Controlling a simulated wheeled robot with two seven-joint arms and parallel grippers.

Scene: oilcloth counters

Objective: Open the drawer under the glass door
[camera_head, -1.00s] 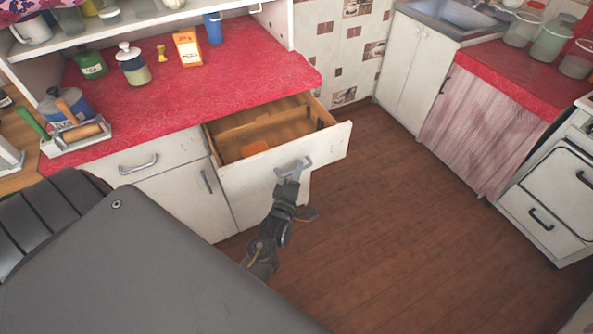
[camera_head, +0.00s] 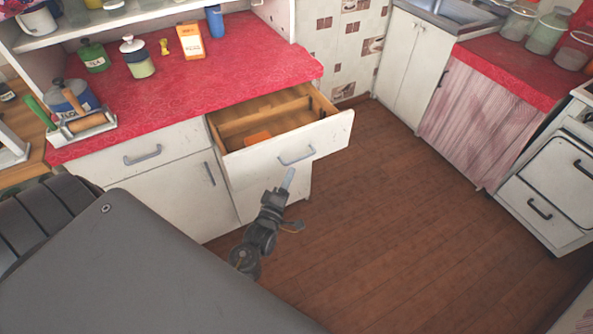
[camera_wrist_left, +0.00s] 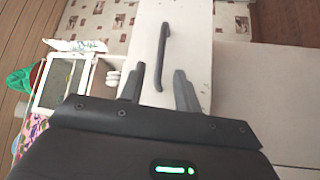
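The drawer (camera_head: 255,165) under the red counter is pulled out, with its wooden inside showing and an orange item (camera_head: 257,138) in it. Its grey bar handle (camera_head: 297,156) is on the white front and also shows in the left wrist view (camera_wrist_left: 163,50). My left gripper (camera_head: 289,179) is just in front of the drawer front, a little below the handle. In the left wrist view its two fingers (camera_wrist_left: 158,84) are apart with nothing held, and the handle lies ahead between them. I cannot make out a glass door. My right gripper is out of view.
A closed drawer (camera_head: 150,165) and a cupboard door are at the left. Jars, a box and a rolling-pin tray (camera_head: 85,125) stand on the red counter (camera_head: 190,85). The wooden floor (camera_head: 400,210) is clear to the right, before the curtained counter and stove (camera_head: 560,180).

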